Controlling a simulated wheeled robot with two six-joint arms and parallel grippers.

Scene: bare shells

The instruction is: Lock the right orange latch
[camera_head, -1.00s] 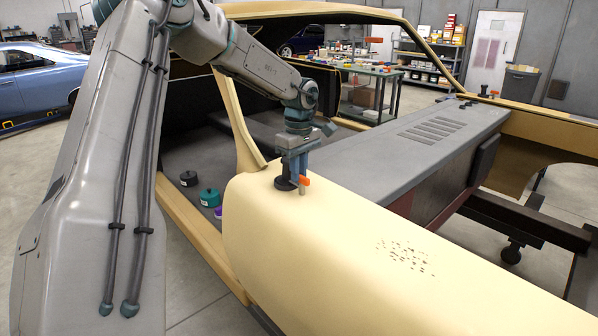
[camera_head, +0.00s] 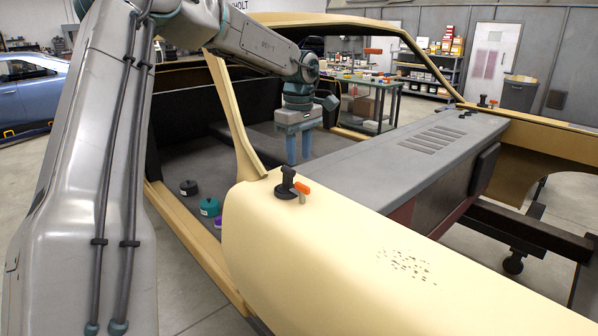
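The near latch (camera_head: 287,184), black with an orange tip and a short pale stub below it, stands on the front corner of the cream car shell (camera_head: 330,235). A second small black latch with an orange part (camera_head: 484,101) shows far off at the picture's right, on the shell's other side; its setting is too small to tell. My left gripper (camera_head: 298,160) points down just behind and above the near latch, apart from it. Its two fingers are spread with a gap and hold nothing. My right gripper is not in view.
A grey vented panel (camera_head: 425,140) spans the shell between the two latches. The slanted windshield pillar (camera_head: 232,120) stands just left of my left gripper. Black (camera_head: 188,187) and teal (camera_head: 209,207) containers sit on the shell's floor. A work table (camera_head: 385,80) stands behind.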

